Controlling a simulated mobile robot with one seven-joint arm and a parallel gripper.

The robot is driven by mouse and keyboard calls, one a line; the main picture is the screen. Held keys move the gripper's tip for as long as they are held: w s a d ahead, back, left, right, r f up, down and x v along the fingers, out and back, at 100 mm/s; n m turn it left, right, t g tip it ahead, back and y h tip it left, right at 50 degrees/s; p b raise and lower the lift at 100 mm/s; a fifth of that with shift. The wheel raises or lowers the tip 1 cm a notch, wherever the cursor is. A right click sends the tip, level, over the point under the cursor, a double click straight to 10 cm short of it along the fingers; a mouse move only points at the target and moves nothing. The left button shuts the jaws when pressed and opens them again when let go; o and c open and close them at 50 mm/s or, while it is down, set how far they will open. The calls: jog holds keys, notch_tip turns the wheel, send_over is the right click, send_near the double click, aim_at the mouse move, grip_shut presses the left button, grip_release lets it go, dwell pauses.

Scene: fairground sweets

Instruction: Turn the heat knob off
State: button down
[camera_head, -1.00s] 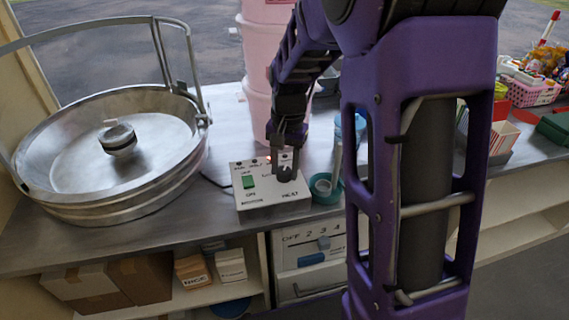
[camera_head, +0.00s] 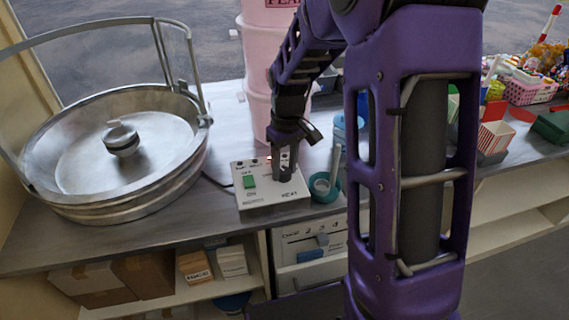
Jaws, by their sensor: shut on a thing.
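The control box (camera_head: 262,203) is light grey and stands on the metal counter, with a green switch (camera_head: 249,181) marked OFF and ON on its left side. My gripper (camera_head: 285,174) points down onto the right side of the box, above the HEAT label. It is shut on the heat knob, which is mostly hidden behind the fingers, so its pointer cannot be read. A small red light (camera_head: 269,160) shows near the back edge of the box.
A wide metal pan (camera_head: 60,190) with a central spinner head stands to the left. A pink barrel (camera_head: 257,90) stands behind the box. Striped and green boxes are farther right.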

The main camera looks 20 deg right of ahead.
aim_at(285, 167)
jog(key=n+p, duration=0.1)
jog(key=n, duration=0.2)
jog(key=shift+r+n, duration=0.15)
jog(key=shift+n, duration=0.15)
jog(key=shift+w+n+p, duration=0.1)
jog(key=shift+n+p, duration=0.6)
jog(key=shift+n, duration=1)
jog(key=shift+c, duration=1.9)
grip_release()
notch_tip(285, 167, up, 17)
jog(key=p, duration=0.2)
jog(key=shift+w+d, duration=0.2)
jog(key=shift+w, duration=0.1)
